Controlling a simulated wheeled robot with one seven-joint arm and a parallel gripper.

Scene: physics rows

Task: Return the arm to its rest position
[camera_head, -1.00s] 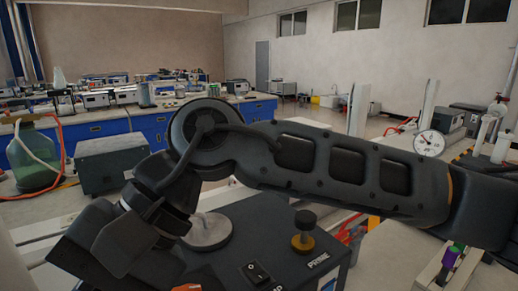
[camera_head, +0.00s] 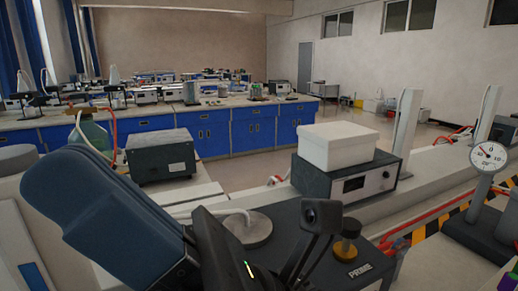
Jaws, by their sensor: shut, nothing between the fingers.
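My arm (camera_head: 105,210) fills the lower left of the head view, a thick dark blue-grey link slanting down to the right. It ends in a darker wrist part (camera_head: 235,255) with a small green light, at the bottom edge. A dark bracket with a small square head (camera_head: 322,215) stands up beside it and seems to be mine. No fingertips show; the fingers are out of frame or hidden. Nothing held is seen.
Just behind the bracket is a dark device marked PRIME, with a round metal plate (camera_head: 248,229) and a brass knob (camera_head: 345,250). A white box (camera_head: 337,145) sits on a grey instrument (camera_head: 345,183). A dial gauge (camera_head: 488,155) stands right. A grey box (camera_head: 160,157) stands left.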

